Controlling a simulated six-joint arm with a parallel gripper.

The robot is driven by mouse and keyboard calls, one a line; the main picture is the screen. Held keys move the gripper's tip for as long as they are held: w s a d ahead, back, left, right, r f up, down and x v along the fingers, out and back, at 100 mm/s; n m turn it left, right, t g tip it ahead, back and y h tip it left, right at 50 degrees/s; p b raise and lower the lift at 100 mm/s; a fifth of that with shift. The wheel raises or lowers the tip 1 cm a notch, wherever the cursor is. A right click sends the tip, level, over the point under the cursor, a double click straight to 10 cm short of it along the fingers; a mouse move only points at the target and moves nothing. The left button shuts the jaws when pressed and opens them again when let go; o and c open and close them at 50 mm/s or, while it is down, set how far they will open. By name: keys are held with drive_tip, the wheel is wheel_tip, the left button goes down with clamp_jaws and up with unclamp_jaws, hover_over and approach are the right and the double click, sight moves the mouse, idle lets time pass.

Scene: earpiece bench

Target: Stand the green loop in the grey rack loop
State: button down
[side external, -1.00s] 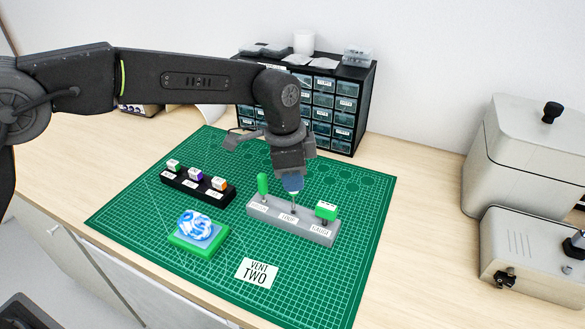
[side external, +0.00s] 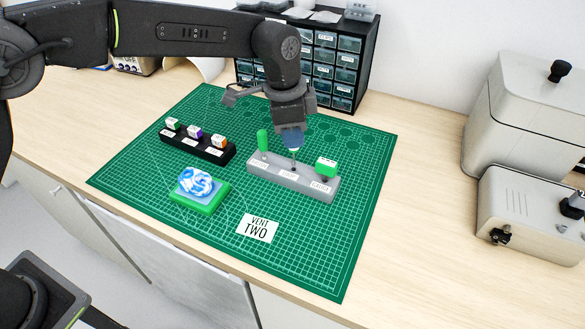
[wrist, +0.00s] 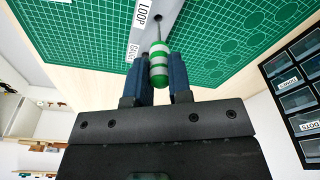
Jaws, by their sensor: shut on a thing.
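The green loop (wrist: 159,64) has a green-and-white banded handle and a thin metal shaft. My gripper (wrist: 162,82) is shut on its handle, a blue finger on each side. In the side external view my gripper (side external: 292,140) is above the middle of the grey rack (side external: 318,188), and its fingers hide the handle. The shaft points down to the rack's LOOP place. I cannot tell whether its tip is in the hole or just above it. A green-handled tool (side external: 262,141) stands at the rack's left end and a green block-topped gauge (side external: 326,167) at its right end.
A black rack (side external: 198,147) with several colour-topped pieces stands left. A green block with a blue-and-white top (side external: 199,190) and a VENT TWO card (side external: 257,228) lie in front on the green mat (side external: 310,260). A drawer cabinet (side external: 340,65) stands behind.

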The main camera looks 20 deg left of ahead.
drive_tip(key=shift+f, duration=1.35)
drive_tip(key=c, duration=1)
unclamp_jaws()
drive_tip(key=shift+o, duration=0.2)
wheel_tip(320, 180, up, 14)
drive_tip(key=a, duration=0.1)
drive_tip(key=shift+s+a, duration=0.25)
drive_tip(key=shift+s, duration=0.15)
drive_tip(key=shift+f, duration=0.1)
